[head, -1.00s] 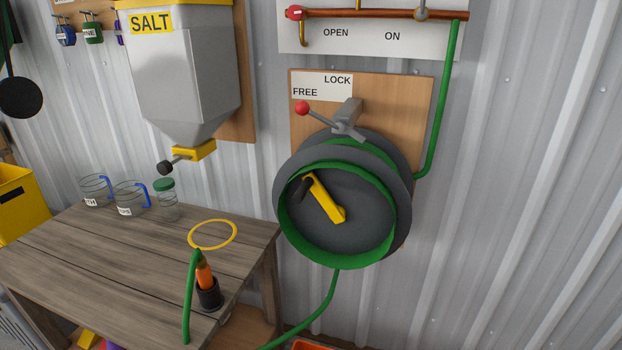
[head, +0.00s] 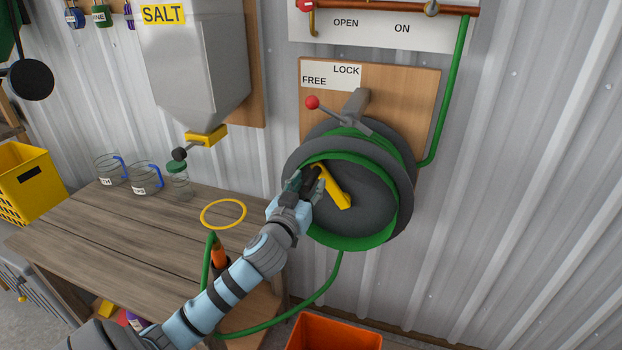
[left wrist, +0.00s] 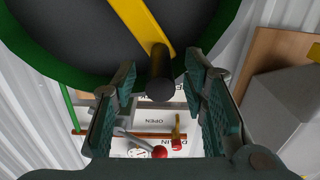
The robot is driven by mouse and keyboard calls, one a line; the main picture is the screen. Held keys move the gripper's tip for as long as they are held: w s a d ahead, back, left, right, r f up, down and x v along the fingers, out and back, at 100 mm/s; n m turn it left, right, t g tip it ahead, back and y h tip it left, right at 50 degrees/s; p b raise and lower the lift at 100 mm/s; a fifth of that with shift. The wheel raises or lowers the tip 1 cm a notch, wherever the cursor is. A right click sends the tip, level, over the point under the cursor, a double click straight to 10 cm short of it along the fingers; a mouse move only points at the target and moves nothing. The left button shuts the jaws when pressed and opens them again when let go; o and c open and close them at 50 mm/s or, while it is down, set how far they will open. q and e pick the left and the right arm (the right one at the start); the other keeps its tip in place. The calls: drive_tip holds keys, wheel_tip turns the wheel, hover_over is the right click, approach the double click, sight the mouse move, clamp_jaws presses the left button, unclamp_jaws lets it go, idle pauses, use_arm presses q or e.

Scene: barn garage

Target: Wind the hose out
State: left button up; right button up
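The grey hose reel (head: 370,205) hangs on a wooden wall board, with green hose (head: 401,207) wound on it. Its yellow crank arm (head: 336,190) points up-left and ends in a black handle (head: 313,173), which also shows in the left wrist view (left wrist: 160,76). My left gripper (head: 300,183) is at the handle; in the left wrist view its two fingers are open, one each side of the handle, with gaps visible. The lock lever with a red ball (head: 312,102) points left toward FREE. The hose's orange nozzle (head: 218,256) is partly hidden behind my left arm. My right gripper is out of view.
A wooden table (head: 130,235) stands at left with glass jars and a yellow ring (head: 223,214). The salt hopper (head: 195,65) hangs above it. An orange crate (head: 333,333) is on the floor below the reel. A pipe (head: 390,8) runs above.

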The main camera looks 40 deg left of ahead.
use_arm(q)
drive_tip(key=shift+x, duration=1.35)
clamp_jaws()
